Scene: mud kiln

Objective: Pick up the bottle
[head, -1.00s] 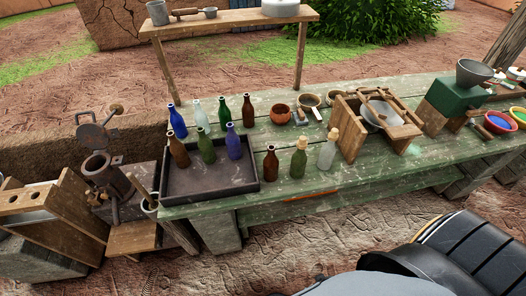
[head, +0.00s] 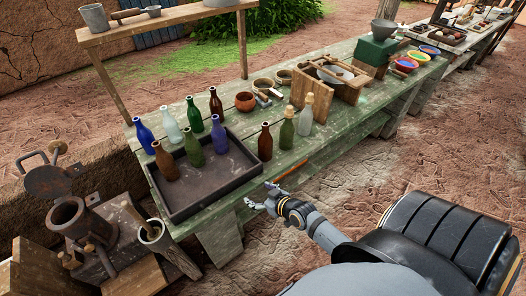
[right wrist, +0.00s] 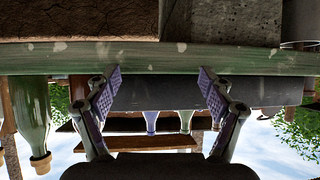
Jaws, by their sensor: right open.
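Several bottles stand upright on the green table. A brown (head: 165,163), a green (head: 193,150) and a violet-blue bottle (head: 219,137) stand in the dark tray (head: 190,204). A blue (head: 144,137), a pale clear (head: 171,126), a green (head: 194,117) and a brown bottle (head: 217,106) stand behind it. A brown (head: 265,144), a corked green (head: 286,133) and a corked clear bottle (head: 305,121) stand right of it. My right gripper (head: 259,196) is open and empty, just off the table's front edge. The upside-down right wrist view shows its spread fingers (right wrist: 160,76) facing table edge and tray.
The green table (head: 325,130) also bears an orange pot (head: 245,101), bowls and a wooden press (head: 318,92). A metal pot machine (head: 68,218) and a pestle in a mortar (head: 150,232) stand at the left. The ground in front is clear.

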